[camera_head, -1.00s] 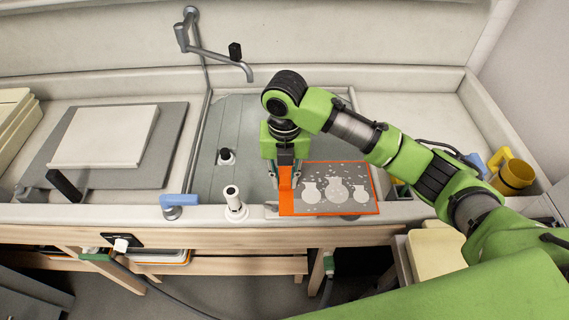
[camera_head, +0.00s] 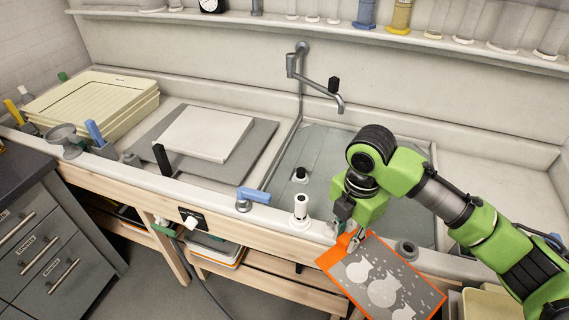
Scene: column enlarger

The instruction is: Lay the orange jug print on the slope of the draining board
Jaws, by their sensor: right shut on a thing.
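The orange jug print (camera_head: 372,284) is a flat sheet with an orange border and pale jug shapes on speckled grey. My right gripper (camera_head: 352,240) is shut on its upper left edge, by an orange strip. The print hangs over the sink's front edge, tilted toward the lower right, its bottom near the picture's lower border. To the left, a pale slab (camera_head: 206,134) lies on a wider grey board (camera_head: 252,150) on the bench; it looks like the draining board, but I cannot be sure. The pale slab's face looks bare. My left gripper is out of view.
The grey-floored sink (camera_head: 318,155) has a swing tap (camera_head: 318,84) above it. A white post (camera_head: 301,207) and a blue-handled valve (camera_head: 252,197) stand on the front rim. Stacked cream trays (camera_head: 95,105) sit far left. A shelf of glassware runs along the back.

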